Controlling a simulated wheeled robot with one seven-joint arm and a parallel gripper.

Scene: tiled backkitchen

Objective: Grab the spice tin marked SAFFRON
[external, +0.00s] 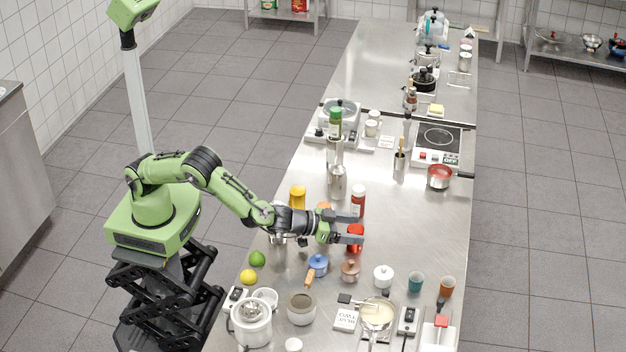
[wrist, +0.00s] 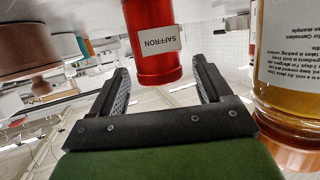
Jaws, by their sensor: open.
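The red spice tin (wrist: 150,68) has a white label that reads SAFFRON, upside down in the wrist view. It appears ahead of my gripper (wrist: 160,66), in line with the gap between the two fingers. In the external view the red tin (external: 355,244) stands on the steel counter, partly hidden by a finger. My gripper (external: 358,227) is open, reaching low across the counter from the left, with its fingers at the tin. I cannot tell whether either finger touches it.
A red bottle (external: 358,198) stands just behind the tin. A jar with amber contents (wrist: 285,75) is close on the right in the wrist view. The counter right of the tin is clear.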

